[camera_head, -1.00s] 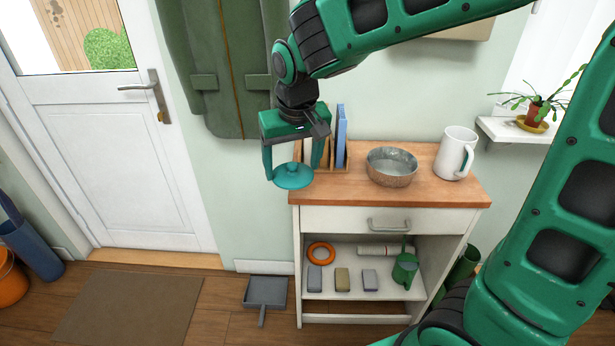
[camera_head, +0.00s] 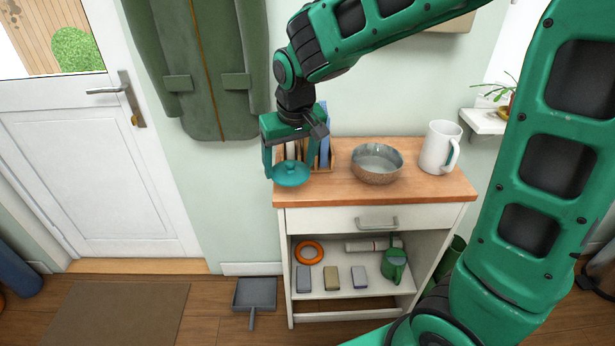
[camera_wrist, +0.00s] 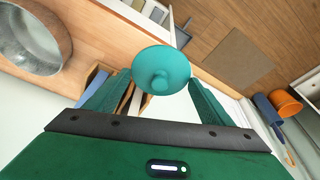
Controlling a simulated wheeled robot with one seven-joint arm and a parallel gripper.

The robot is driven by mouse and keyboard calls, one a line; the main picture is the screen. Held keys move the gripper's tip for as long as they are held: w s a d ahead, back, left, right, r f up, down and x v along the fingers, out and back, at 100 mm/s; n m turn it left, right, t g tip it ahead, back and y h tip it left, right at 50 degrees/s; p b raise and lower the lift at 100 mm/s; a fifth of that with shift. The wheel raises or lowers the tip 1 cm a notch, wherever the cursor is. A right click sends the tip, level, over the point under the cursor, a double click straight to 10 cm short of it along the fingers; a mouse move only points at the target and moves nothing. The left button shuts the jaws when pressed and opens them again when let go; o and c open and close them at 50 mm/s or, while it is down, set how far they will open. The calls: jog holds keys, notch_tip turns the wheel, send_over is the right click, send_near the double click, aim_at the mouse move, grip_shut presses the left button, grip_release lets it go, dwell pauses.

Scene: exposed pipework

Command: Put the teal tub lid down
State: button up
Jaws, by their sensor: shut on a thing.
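The teal tub lid (camera_head: 291,174) is a round disc with a small knob on its upper side. My gripper (camera_head: 290,172) is shut on it and holds it near the left end of the wooden cabinet top (camera_head: 425,186). In the wrist view the lid (camera_wrist: 162,72) sits between the fingertips, its knob towards the camera. The lid overlaps the cabinet's left edge in the picture; its exact height above the top cannot be told.
A wooden rack (camera_head: 325,160) with upright items stands behind the lid. A speckled bowl (camera_head: 377,164) and a white jug (camera_head: 440,147) stand further right. Bare wood lies in front of the bowl. A green coat (camera_head: 205,60) hangs on the wall at left.

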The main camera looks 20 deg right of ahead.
send_over(306, 184)
jog(key=s, duration=0.1)
notch_tip(306, 184, down, 4)
jog(key=shift+r, duration=0.15)
jog(key=shift+f, duration=2.05)
jog(key=o, duration=1)
